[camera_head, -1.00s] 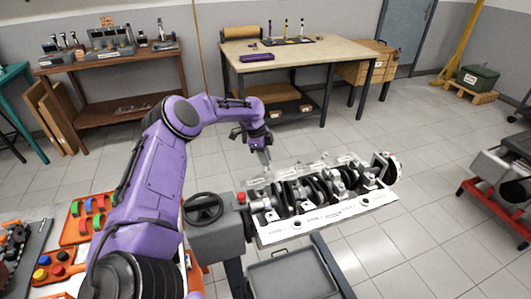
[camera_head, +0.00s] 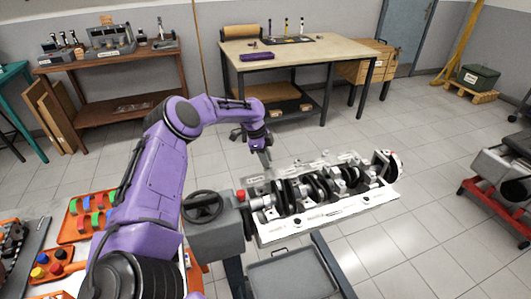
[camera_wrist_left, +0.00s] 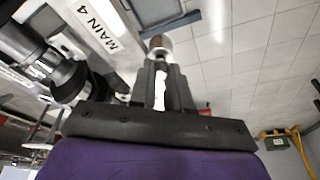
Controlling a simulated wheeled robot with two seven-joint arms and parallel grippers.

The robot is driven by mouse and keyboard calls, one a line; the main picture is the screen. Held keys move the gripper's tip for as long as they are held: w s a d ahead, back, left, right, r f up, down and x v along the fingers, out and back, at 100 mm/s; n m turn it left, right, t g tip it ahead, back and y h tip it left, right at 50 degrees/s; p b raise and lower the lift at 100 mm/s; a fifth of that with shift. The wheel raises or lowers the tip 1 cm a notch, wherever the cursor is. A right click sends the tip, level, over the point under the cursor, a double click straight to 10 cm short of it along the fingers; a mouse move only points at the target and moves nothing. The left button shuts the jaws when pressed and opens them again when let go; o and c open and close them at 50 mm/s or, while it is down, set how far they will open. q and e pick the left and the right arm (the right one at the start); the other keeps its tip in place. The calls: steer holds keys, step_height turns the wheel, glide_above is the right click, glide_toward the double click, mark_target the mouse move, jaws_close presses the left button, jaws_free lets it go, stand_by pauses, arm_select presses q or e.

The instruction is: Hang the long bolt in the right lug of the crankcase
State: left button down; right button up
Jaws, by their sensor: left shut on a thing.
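The crankcase (camera_head: 330,215) is a long white block on a stand in the head view, with a dark crankshaft (camera_head: 315,187) lying along it. My left gripper (camera_head: 267,160) is just above its far left edge, fingers pointing down. In the left wrist view the gripper (camera_wrist_left: 163,72) is shut on a slim part, seemingly the long bolt, whose brownish round end (camera_wrist_left: 158,44) shows past the fingertips. The crankcase edge labelled MAIN 4 (camera_wrist_left: 98,27) lies to the left there, apart from it. I cannot make out the right lug. My right gripper is not in view.
A grey tray (camera_head: 290,272) and a handwheel (camera_head: 203,207) are at the near side of the stand. An orange tray (camera_head: 72,226) with coloured parts lies at the left. Workbenches (camera_head: 300,52) stand at the back. Floor beyond the crankcase is clear.

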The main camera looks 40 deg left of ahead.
arm_select(q)
steer(key=shift+f+b, duration=0.45)
steer(key=shift+f, duration=0.2)
steer(key=c, duration=1.3)
jaws_free()
steer(key=shift+r, duration=0.15)
steer(key=shift+r+p, duration=1.35)
steer(key=shift+r, duration=0.05)
steer(key=o, duration=0.5)
steer(key=shift+o, duration=0.2)
